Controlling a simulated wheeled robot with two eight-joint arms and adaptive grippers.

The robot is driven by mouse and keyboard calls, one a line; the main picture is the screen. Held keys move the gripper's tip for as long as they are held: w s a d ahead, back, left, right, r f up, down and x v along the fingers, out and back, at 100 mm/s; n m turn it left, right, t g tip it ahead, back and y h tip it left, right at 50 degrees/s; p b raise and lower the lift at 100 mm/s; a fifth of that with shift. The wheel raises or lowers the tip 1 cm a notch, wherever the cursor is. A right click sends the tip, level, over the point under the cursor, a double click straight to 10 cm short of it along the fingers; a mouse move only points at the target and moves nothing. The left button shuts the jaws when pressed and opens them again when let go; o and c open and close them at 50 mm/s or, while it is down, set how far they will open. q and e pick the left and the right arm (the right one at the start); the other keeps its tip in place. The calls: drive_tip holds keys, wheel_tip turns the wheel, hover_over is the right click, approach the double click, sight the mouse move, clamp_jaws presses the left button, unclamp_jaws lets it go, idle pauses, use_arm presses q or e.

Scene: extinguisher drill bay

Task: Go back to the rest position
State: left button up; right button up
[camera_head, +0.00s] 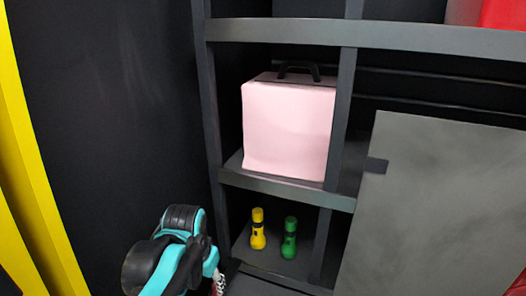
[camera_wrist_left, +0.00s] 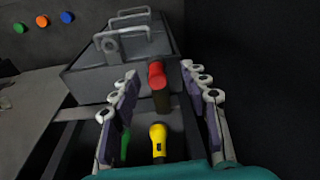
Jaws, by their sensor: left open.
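My left arm comes in at the lower left of the head view, and its gripper (camera_head: 217,282) is only partly in frame at the bottom edge. In the left wrist view the two fingers of my left gripper (camera_wrist_left: 160,72) are spread apart. A red-headed item with a dark body (camera_wrist_left: 157,76) shows between the fingertips; I cannot tell how far beyond them it is. A yellow flashlight (camera_head: 258,229) and a green flashlight (camera_head: 289,238) stand upright on the lower shelf. They also show in the left wrist view, yellow (camera_wrist_left: 158,142) and green (camera_wrist_left: 125,146). My right gripper is out of view.
A pink case (camera_head: 288,130) with a black handle sits on the middle shelf (camera_head: 285,188). A large grey panel (camera_head: 435,210) stands at the right. A dark wall (camera_head: 110,120) is close at left. A grey box with handles (camera_wrist_left: 117,72) shows in the wrist view.

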use_arm(q)
drive_tip(key=s+a+f+n+t+b, duration=0.1)
drive_tip(key=s+f+t+b, duration=0.1)
drive_tip(key=f+b, duration=0.6)
drive_tip(key=s+a+f+n+t+b, duration=0.2)
drive_tip(key=s+f+b, duration=0.3)
drive_tip(key=f+b, duration=0.4)
wheel_tip(320, 180, down, 7)
drive_tip(key=shift+s+f+t, duration=0.2)
drive_tip(key=shift+s+t, duration=0.05)
drive_tip(key=shift+t, duration=0.45)
drive_tip(key=shift+a, duration=0.1)
